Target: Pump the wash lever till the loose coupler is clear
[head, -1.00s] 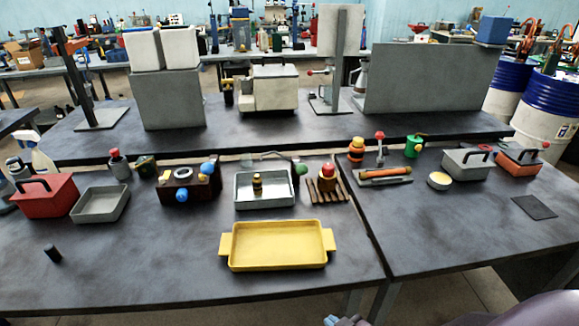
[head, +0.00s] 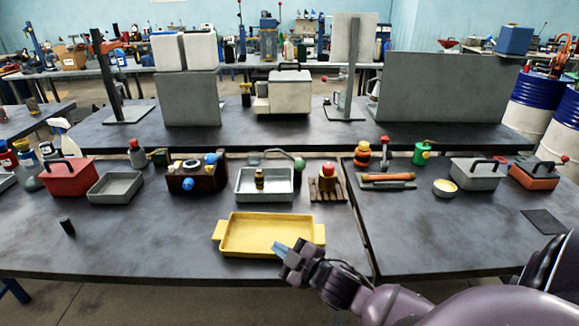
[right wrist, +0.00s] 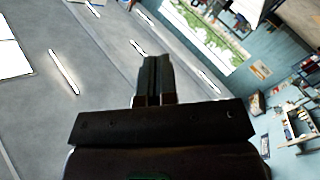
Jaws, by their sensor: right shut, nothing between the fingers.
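A grey wash tray (head: 244,196) stands at the middle of the bench. A small dark bottle-like piece with a yellow band (head: 259,178) stands in it; I cannot tell whether this is the loose coupler. A curved lever with a green knob (head: 299,164) rises at the tray's back right, and seems to be the wash lever. My right gripper (head: 281,247) is in front of the tray and lever, apart from both, over the yellow tray's front right part in the picture. It is shut and empty, with its fingers (right wrist: 153,77) together in the right wrist view. My left gripper is out of view.
A yellow tray (head: 225,249) lies before the wash tray. A brown block with blue knobs (head: 196,179) stands left, a slatted stand with a red-topped piece (head: 327,184) right. A red-knobbed device (head: 385,158) is farther right. The bench's front left is mostly clear.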

